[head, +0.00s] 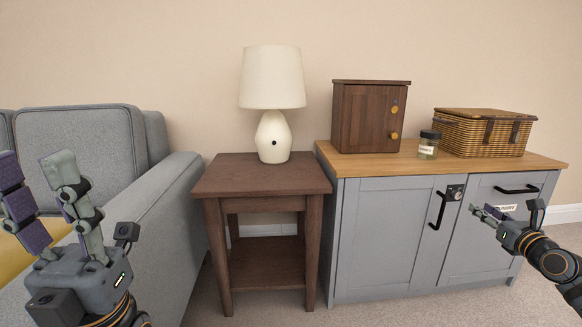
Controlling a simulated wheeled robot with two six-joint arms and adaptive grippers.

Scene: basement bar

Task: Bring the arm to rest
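My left gripper (36,172) is at the left edge of the head view, in front of the grey sofa. Its two fingers point up and stand apart, with nothing between them. My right gripper (481,210) is at the right, in front of the grey cabinet. Its fingers point left toward the cabinet doors and are seen nearly edge-on, so their opening is unclear. No object shows in it. Whether its tips touch the cabinet cannot be told.
The grey sofa (80,140) is at the left. A dark wooden side table (215,178) bears a white lamp (272,95). The grey cabinet (385,235) bears a small wooden cabinet (362,118), a jar (429,145) and a wicker basket (480,135). Carpet (400,310) lies open in front.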

